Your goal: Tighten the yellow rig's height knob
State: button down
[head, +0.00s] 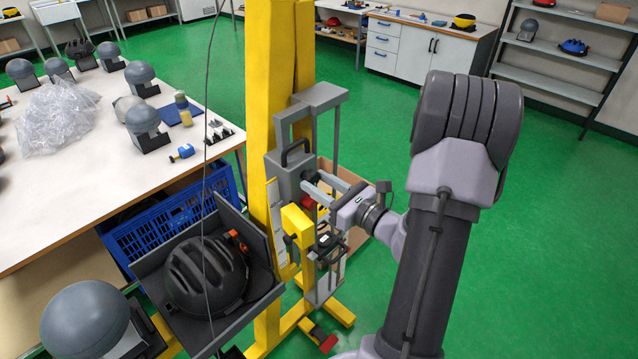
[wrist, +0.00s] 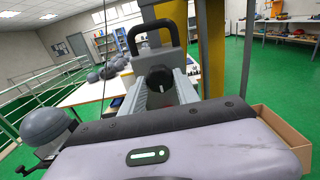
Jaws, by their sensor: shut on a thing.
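The yellow rig (head: 262,110) is a tall yellow column with a grey carriage (head: 285,178) on it; a black loop handle sits on top of the carriage. In the wrist view, a round black knob (wrist: 160,79) faces me on the grey carriage block (wrist: 158,62), below the black handle (wrist: 150,32). My gripper (head: 318,184) reaches from the right to the carriage front. It is shut on the knob, with one finger on each side. In the head view, the fingers and carriage hide most of the knob.
A dark tray (head: 262,297) with a black helmet (head: 205,276) sits left of the column. A yellow bracket (head: 298,222) hangs just below my fingers. A white table (head: 60,190) with headforms and a blue crate (head: 150,240) stand left. A cardboard box (wrist: 278,140) is close right. Green floor is open farther right.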

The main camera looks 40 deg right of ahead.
jog(key=shift+f, duration=0.1)
jog(key=n+b, duration=0.2)
jog(key=b, duration=0.1)
jog(key=shift+f, duration=0.15)
jog(key=n+b, duration=0.2)
jog(key=b, duration=0.1)
jog(key=shift+f+n+b, duration=0.1)
jog(key=shift+n+b, duration=0.2)
jog(key=shift+b, duration=0.05)
jog(key=n+b, duration=0.3)
jog(key=b, duration=0.2)
jog(key=shift+n, duration=0.3)
jog(key=n+b, duration=0.3)
jog(key=b, duration=0.3)
jog(key=shift+n, duration=0.3)
jog(key=n+b, duration=0.3)
jog(key=b, duration=0.1)
jog(key=shift+r+n+b, duration=0.2)
jog(key=shift+n+b, duration=0.1)
jog(key=shift+n, duration=0.45)
jog(key=shift+r+n+b, duration=0.2)
jog(key=shift+n+b, duration=0.05)
jog(key=shift+n, duration=0.5)
